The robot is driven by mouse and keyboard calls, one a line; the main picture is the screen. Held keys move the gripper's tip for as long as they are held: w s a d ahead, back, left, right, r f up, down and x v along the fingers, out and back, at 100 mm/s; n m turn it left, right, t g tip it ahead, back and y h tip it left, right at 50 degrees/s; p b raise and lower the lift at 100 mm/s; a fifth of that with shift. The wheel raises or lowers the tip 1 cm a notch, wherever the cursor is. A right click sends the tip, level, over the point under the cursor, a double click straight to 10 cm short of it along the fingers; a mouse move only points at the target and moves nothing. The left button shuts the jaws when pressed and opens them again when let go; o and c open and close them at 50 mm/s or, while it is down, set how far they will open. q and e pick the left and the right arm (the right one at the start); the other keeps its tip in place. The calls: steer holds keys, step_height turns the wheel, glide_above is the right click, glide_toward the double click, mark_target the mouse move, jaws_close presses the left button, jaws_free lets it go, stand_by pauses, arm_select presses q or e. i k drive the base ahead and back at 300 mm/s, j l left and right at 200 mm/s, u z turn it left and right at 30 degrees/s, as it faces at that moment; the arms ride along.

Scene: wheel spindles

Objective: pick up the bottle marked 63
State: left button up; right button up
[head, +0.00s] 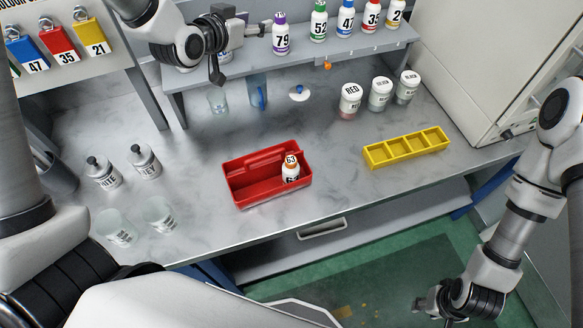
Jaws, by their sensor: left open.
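The bottle marked 63 (291,174) is white with an orange-brown band near its top. It stands in the red tray (240,191), towards the tray's right end. My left gripper (256,30) is open at the shelf, close to the left of the purple bottle marked 79 (281,40), and well above and behind the bottle marked 63. My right gripper (424,304) is low at the lower right, beyond the bench's front edge and over the green floor. It is too small to tell whether its jaws are open.
Several numbered bottles, such as the green 52 (319,22), stand on the raised shelf (350,52). Lidded jars (349,100) and a yellow divided tray (376,155) are to the right. The bench around the red tray is clear.

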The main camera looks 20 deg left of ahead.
mark_target(290, 169)
steer(key=k+l+z, duration=0.45)
steer(key=k+l, duration=0.3)
steer(key=k, duration=0.1)
